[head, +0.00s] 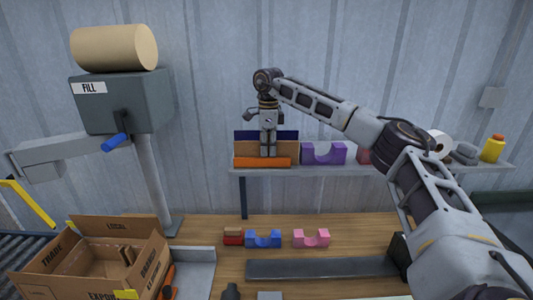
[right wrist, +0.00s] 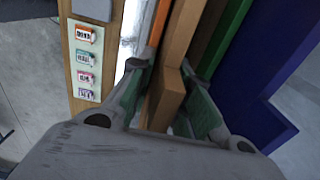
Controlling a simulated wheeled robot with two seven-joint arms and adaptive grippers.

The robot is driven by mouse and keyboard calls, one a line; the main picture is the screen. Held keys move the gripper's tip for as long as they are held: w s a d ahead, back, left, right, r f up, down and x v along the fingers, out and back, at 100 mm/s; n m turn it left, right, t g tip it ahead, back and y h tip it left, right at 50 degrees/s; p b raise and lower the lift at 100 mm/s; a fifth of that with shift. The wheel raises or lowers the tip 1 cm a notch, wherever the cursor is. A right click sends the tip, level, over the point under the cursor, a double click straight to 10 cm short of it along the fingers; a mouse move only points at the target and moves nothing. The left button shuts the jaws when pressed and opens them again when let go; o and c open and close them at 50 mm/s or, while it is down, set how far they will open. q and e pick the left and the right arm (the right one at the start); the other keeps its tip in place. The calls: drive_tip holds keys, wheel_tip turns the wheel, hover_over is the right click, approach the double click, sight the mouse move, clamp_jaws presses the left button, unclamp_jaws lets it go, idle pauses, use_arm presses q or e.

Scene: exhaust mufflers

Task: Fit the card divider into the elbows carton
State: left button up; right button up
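A brown card panel (right wrist: 170,92), which looks like the card divider, stands in a row of coloured panels on the wall shelf; it also shows in the head view (head: 288,148). My right gripper (right wrist: 168,75) reaches down over this row, with one finger on each side of the panel. I cannot tell whether the fingers press on it. The right gripper (head: 268,150) partly hides the row in the head view. An open brown carton (head: 70,263) with printed flaps and brown pieces inside stands at the lower left. I cannot tell whether it is the elbows carton. My left gripper is not in view.
Orange (head: 262,162) and dark blue (head: 292,135) panels flank the brown one. A purple cradle (head: 323,153) stands right of them. Red, blue (head: 263,239) and pink (head: 311,238) blocks lie on the bench (head: 345,225). A grey FILL machine (head: 120,100) rises behind the carton.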

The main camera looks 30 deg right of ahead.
clamp_jaws()
drive_tip(key=shift+r, duration=0.1)
wheel_tip(320, 180, up, 9)
drive_tip(key=shift+f+b, duration=0.2)
drive_tip(key=shift+b, duration=0.35)
drive_tip(key=shift+r, duration=0.65)
drive_tip(key=shift+s+f, duration=0.1)
